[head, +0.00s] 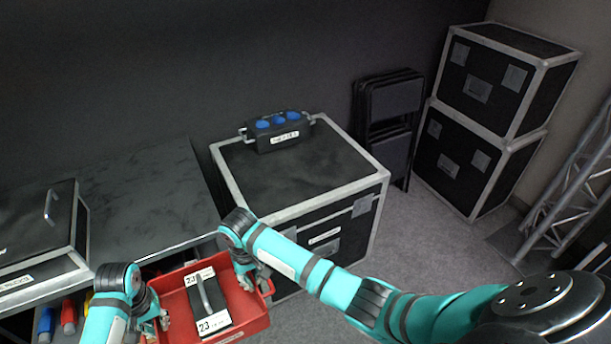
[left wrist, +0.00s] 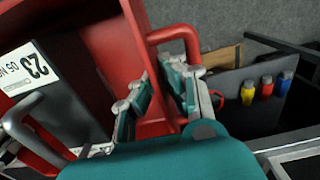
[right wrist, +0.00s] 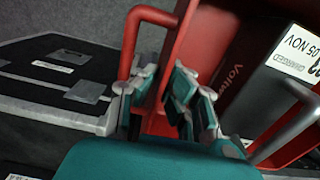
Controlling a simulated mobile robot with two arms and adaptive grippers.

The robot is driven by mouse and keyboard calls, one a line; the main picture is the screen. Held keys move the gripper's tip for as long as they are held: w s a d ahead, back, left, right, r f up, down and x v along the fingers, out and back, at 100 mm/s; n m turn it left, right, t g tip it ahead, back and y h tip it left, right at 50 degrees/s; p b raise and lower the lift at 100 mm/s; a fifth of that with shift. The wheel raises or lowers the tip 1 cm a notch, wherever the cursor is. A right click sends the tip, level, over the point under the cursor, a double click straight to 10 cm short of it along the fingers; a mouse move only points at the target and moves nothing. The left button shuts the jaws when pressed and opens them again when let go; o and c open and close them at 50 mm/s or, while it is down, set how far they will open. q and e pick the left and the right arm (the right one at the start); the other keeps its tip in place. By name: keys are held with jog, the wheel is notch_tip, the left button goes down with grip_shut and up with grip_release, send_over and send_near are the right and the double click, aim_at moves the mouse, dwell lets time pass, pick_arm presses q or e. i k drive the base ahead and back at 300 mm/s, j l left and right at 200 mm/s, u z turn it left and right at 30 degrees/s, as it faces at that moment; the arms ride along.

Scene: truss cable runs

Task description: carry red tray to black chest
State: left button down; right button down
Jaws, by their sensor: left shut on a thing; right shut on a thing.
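The red tray (head: 247,317) is held between my two grippers at the bottom of the head view, in front of the table and the black chest. A dark battery pack (head: 209,301) with a handle and white "23" labels lies in it. My left gripper (head: 160,316) is shut on the tray's left side; the left wrist view shows its fingers at the red handle (left wrist: 172,35). My right gripper (head: 261,280) is shut on the tray's right side, near the other red handle (right wrist: 150,16). The black chest (head: 300,185) with silver edges stands beyond the tray, to the right.
A black box with blue caps (head: 279,132) sits at the back of the chest's lid; the lid's front is clear. A dark table (head: 150,200) with a black case (head: 45,240) is at left. Folded chairs (head: 388,115), stacked cases (head: 465,160) and a truss (head: 570,190) stand at right.

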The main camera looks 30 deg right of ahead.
aim_at(306, 172)
jog(key=i+l+z, duration=0.1)
jog(key=z, duration=0.35)
jog(key=i+l+z, duration=0.1)
jog(key=z, duration=0.35)
jog(key=i+l+z, duration=0.2)
jog(key=z, duration=0.15)
jog(key=i+l+z, duration=0.1)
jog(key=i+z, duration=0.45)
jog(key=z, duration=0.2)
jog(key=i+l+u, duration=0.2)
jog(key=i+u, duration=0.25)
jog(key=i, duration=0.2)
jog(key=i+u, duration=0.1)
jog(key=u, duration=0.3)
jog(key=i+u, duration=0.1)
jog(key=u, duration=0.3)
jog(key=i+l+u, duration=0.1)
jog(key=u, duration=0.25)
jog(key=i+l+u, duration=0.1)
jog(key=u, duration=0.3)
